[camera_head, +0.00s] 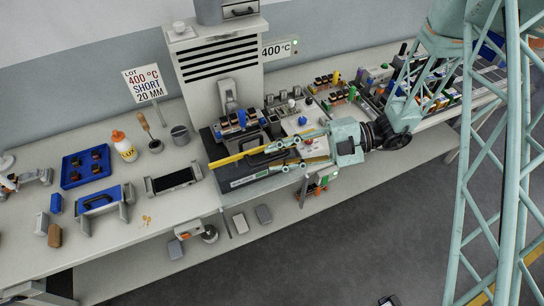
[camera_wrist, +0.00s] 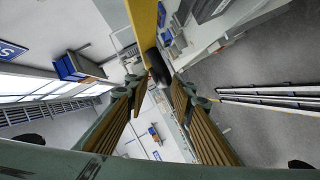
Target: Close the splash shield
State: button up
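The machine (camera_head: 222,84) is a pale cabinet with dark vents and a dark lower front at the back of the bench. A yellow bar (camera_head: 234,158) crosses its front and seems to belong to the splash shield; the clear part of the shield cannot be made out. A yellow strip also shows in the wrist view (camera_wrist: 145,25). My gripper (camera_head: 272,158) reaches in from the right, with its two fingers apart at the right end of the bar. In the wrist view, my gripper (camera_wrist: 160,88) has a gap between its fingertips, with a dark part beyond. Contact cannot be told.
A blue tray (camera_head: 72,181) with dark parts, a glue-like bottle (camera_head: 124,150) and a black-topped fixture (camera_head: 173,180) stand left of the machine. Small parts and racks (camera_head: 335,95) crowd the bench to the right. The floor in front is mostly clear.

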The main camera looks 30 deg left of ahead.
jog(key=v, duration=1)
jog(key=shift+r, duration=0.1)
dwell(0.3)
jog(key=s+d+r+n+t+h+b, duration=0.25)
jog(key=s+d+r+n, duration=0.25)
jog(key=d+r+n, duration=0.3)
jog(key=s+d+r+n+t+h+b, duration=0.2)
jog(key=s+d+r+n+h+b, duration=0.3)
jog(key=d+n, duration=0.45)
jog(key=s+d+r+n+t+h+b, duration=0.2)
jog(key=s+d+n+t, duration=0.2)
jog(key=d, duration=0.7)
jog(key=s+d+r+n+t+h+b, duration=0.3)
jog(key=s+d+n+t, duration=0.2)
jog(key=n, duration=0.8)
jog(key=shift+s+d, duration=1.85)
jog(key=shift+d, duration=1.05)
